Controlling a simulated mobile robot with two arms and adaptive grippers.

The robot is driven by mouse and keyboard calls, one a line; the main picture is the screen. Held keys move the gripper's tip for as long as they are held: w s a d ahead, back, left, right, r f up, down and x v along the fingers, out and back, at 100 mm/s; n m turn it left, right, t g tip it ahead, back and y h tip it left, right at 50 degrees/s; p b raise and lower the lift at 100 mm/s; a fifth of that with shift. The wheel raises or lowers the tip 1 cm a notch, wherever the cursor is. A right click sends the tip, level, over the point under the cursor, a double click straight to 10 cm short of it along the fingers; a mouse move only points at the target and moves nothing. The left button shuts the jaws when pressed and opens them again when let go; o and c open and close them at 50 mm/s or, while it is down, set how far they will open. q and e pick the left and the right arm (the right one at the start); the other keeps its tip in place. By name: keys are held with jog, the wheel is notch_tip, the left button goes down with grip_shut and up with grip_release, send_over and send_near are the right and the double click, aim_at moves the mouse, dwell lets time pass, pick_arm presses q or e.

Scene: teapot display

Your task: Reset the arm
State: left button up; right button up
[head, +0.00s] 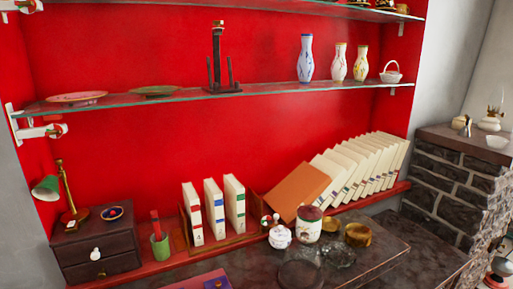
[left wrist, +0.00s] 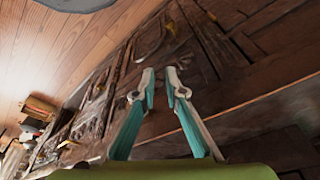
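My left gripper (left wrist: 160,80) shows in the left wrist view. Its two pale fingers with teal inner sides lean towards each other, with a narrow gap between the tips. Nothing is held between them. A dark, carved wooden surface (left wrist: 215,70) lies beyond the fingers; how far away it is I cannot tell. A green rounded shape fills the bottom edge of that view. Neither gripper shows in the head view, and my right gripper is in no view.
The head view shows a red-backed display with a glass shelf (head: 285,92) bearing vases. Below are leaning books (head: 365,170), a small drawer chest (head: 95,245), and a dark counter (head: 385,250) with a white pot (head: 279,237) and jars. A brick structure (head: 450,185) stands right.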

pick_arm(q)
jog(key=s+a+f+g, duration=0.1)
jog(key=s+f, duration=0.8)
jog(key=f, duration=0.4)
jog(key=s+a+f, duration=0.2)
jog(key=s+f, duration=0.8)
jog(key=f, duration=0.3)
jog(key=shift+s+g, duration=0.15)
jog(key=shift+g, duration=0.25)
jog(key=shift+a, duration=0.1)
